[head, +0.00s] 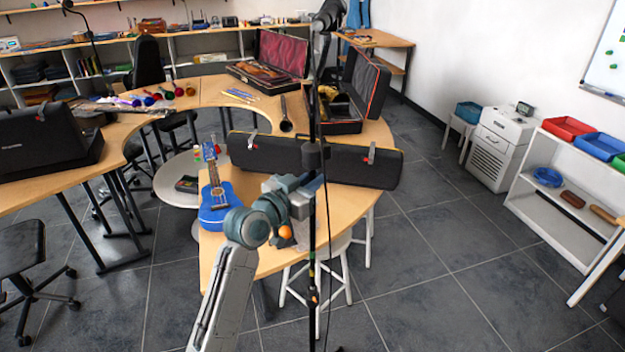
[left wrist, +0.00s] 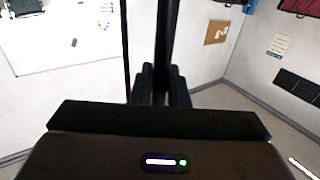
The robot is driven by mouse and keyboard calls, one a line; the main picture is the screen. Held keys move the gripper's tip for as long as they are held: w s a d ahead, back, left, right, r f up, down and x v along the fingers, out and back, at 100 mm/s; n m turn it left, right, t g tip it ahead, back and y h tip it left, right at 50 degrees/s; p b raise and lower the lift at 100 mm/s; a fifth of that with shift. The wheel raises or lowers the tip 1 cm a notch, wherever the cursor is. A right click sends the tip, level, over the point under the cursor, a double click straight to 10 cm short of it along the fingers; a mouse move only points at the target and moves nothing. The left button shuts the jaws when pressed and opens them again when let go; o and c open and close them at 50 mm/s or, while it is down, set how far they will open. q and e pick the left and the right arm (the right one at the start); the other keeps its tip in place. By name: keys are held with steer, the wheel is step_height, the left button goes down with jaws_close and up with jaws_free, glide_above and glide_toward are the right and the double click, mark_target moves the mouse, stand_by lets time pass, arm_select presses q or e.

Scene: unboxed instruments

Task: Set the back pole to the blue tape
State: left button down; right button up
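A tall black pole (head: 312,215) stands upright in the middle of the head view, with a black clamp collar (head: 314,155) partway up and a dark head piece (head: 330,14) at its top. Small coloured bands (head: 312,270) show on its lower part; I cannot make out a blue one. My left gripper (head: 307,190) is at the pole just below the collar. In the left wrist view the dark pole (left wrist: 166,35) runs down between the two close fingers (left wrist: 160,85), which appear shut on it. My right gripper is not in view.
A curved wooden table (head: 262,262) stands behind the pole, with a blue ukulele (head: 216,202) and a long black case (head: 350,165) on it. A black cable hangs beside the pole. White stools (head: 345,262) stand under the table.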

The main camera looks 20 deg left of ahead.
mark_target(305, 152)
arm_select(q)
step_height(305, 152, up, 9)
steer(key=p, duration=0.5)
steer(key=shift+f, duration=0.25)
steer(key=c, duration=1.5)
jaws_free()
steer(key=shift+f, duration=0.15)
